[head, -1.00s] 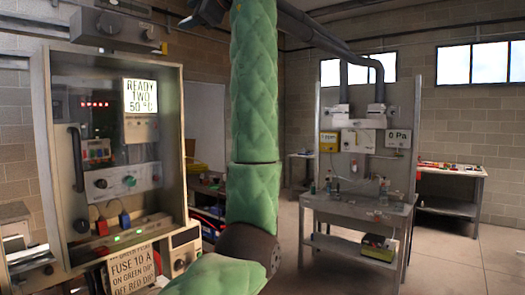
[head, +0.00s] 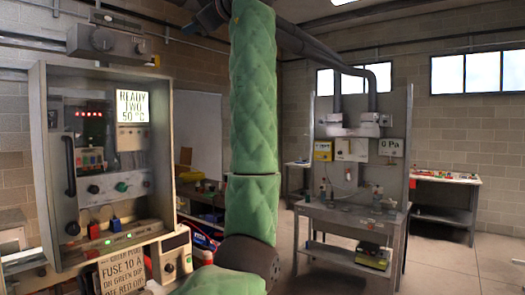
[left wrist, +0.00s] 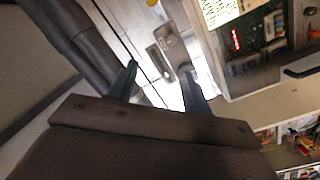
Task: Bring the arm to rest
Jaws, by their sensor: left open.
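My left arm (head: 253,110), in green padding, rises upright through the middle of the head view. My left gripper (head: 212,14) is at the top edge of that view, high up and partly cut off by the frame. In the left wrist view the two fingers of the left gripper (left wrist: 160,82) stand apart with nothing between them. My right gripper is in neither view.
A glass-fronted heater cabinet (head: 40,150) with a lit screen (head: 132,106) stands at the left; a fuse notice (head: 122,270) is below it. A metal bench (head: 350,214) stands back right, a side table (head: 445,178) beyond it. Floor at right is clear.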

